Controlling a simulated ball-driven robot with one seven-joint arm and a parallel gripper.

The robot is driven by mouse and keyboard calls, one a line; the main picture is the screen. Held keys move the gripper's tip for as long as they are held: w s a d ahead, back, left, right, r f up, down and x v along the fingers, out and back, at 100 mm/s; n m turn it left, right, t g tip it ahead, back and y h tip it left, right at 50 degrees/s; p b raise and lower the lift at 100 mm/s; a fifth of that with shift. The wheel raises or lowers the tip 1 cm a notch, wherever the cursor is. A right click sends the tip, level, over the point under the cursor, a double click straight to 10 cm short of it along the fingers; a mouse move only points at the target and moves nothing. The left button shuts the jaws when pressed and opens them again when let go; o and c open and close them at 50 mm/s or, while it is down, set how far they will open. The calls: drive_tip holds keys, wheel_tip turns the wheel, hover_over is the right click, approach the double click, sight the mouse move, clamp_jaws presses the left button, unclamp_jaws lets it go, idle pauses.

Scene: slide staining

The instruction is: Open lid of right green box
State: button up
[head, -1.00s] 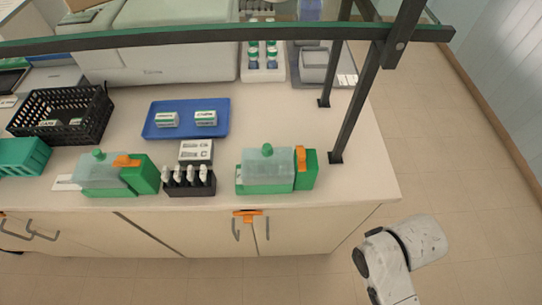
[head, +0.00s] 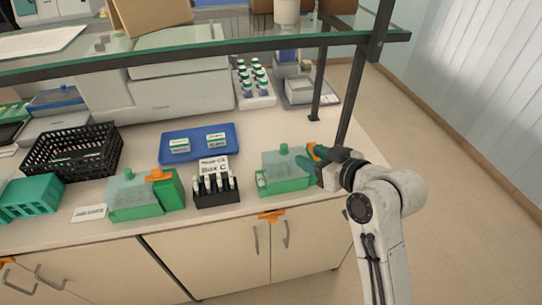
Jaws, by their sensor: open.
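The right green box (head: 283,186) stands near the front right of the counter. It has a green base and a translucent lid (head: 278,164) with a green knob (head: 283,148) on top. The lid sits down on the base. My gripper (head: 318,165) is at the box's right end, by the orange clip (head: 317,153). The gripper is open, and my wrist covers part of that end. I cannot tell whether the fingers touch the clip or the box. A similar left green box (head: 137,197), with its own orange clip, stands further left.
A black rack of vials (head: 217,190) stands between the two boxes. A blue tray (head: 198,143) with small labelled boxes lies behind. A shelf post (head: 352,100) rises behind my gripper, under a glass shelf (head: 200,48). A black basket (head: 73,150) is at left.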

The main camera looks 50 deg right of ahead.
sight(285, 146)
drive_tip(key=p+x, duration=0.1)
drive_tip(key=x, duration=0.9)
drive_tip(key=shift+f, duration=0.15)
clamp_jaws()
idle(0.4)
